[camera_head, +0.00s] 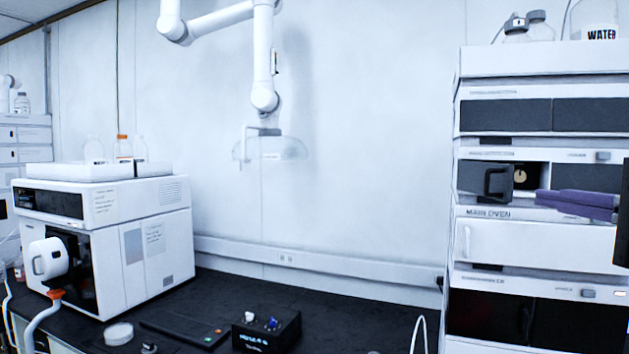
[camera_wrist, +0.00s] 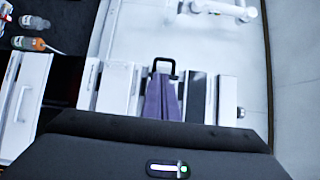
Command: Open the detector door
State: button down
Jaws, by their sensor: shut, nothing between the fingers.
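The detector door (camera_head: 472,178) is a dark grey panel with a black loop handle (camera_head: 497,183), in the upper middle of the white stack on the right. To its right an open recess shows a round gold part, so the door stands at least partly open. My gripper (camera_head: 540,196) has purple fingers, shut and empty, in front of the recess and to the right of the handle. In the wrist view the fingers (camera_wrist: 161,78) point at the black handle (camera_wrist: 164,66), close to it. I cannot tell whether they touch.
The white stack (camera_head: 462,130) has further modules above and below, with bottles on top. The dark bench (camera_head: 370,320) holds a white instrument (camera_head: 150,265) on the left and a small black box (camera_head: 267,332) in front. An overhead arm with a clear hood (camera_head: 285,148) hangs by the wall.

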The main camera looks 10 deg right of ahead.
aim_at(510, 185)
jog(key=shift+s+d+r, duration=0.2)
jog(key=shift+s+r, duration=0.25)
jog(key=shift+r, duration=0.05)
jog(key=shift+w, duration=0.1)
jog(key=shift+w+a, duration=0.15)
jog(key=shift+w, duration=4.8)
